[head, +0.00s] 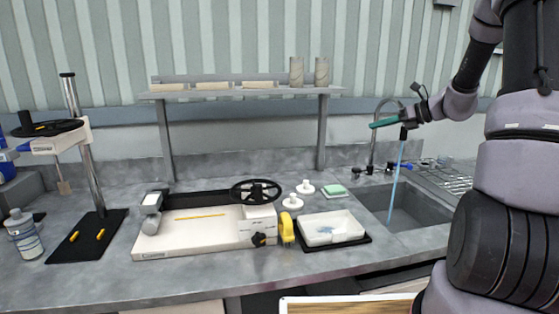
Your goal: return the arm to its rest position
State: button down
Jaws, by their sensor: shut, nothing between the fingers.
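My arm reaches in from the right edge. My gripper (386,122) is raised above the counter, near the sink's faucet, and points left. Its teal fingers are together with nothing seen between them. A running stream of water (395,175) shows below it, falling into the sink (425,204). The faucet (374,140) stands just behind the gripper and is partly hidden by it. From this view I cannot tell how far apart the gripper and the faucet are.
A white machine with a black wheel (256,191) sits mid-counter. A white tray (333,229) is beside it. A shelf (240,95) with cardboard tubes stands behind. A metal stand (82,146) and a bottle (24,235) are at the left. The air left of my gripper is clear.

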jog(key=s+a+r+n+g+h, duration=0.2)
jog(key=s+a+r+n, duration=0.3)
jog(key=s, duration=0.3)
jog(key=s+a+r+n+g+h, duration=0.1)
jog(key=s+a+r+n+h, duration=0.2)
jog(key=s+n, duration=0.55)
jog(key=s+r+n+t+h, duration=0.2)
jog(key=s+r+n+h, duration=0.1)
jog(key=s+n, duration=0.8)
jog(key=s, duration=0.4)
jog(key=shift+s+d+r+n+t+h, duration=0.2)
jog(key=shift+s+d+n+t+h, duration=0.1)
jog(key=shift+s+d+n+h, duration=0.1)
